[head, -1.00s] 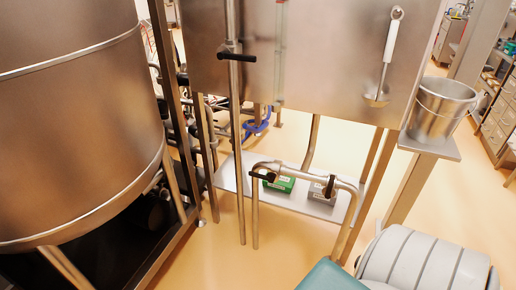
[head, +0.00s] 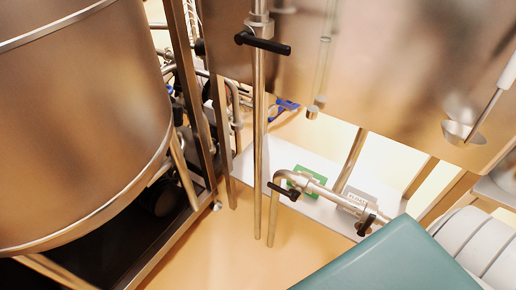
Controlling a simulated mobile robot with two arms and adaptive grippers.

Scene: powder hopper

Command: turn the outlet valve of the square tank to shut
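The square metal tank (head: 390,60) fills the top right of the head view. A vertical pipe with a black lever valve (head: 263,42) runs down in front of its left side; the lever points sideways to the right. Lower down, a bent pipe carries a second black lever (head: 283,191) near its downward spout, and a third black handle (head: 366,222) sits at its right end. I cannot tell from this view which of these is the tank's outlet valve. Neither gripper is in view.
A large round metal vessel (head: 80,120) stands at the left on a metal frame. A ladle (head: 463,133) hangs at the right. Open floor (head: 215,255) lies below the pipes.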

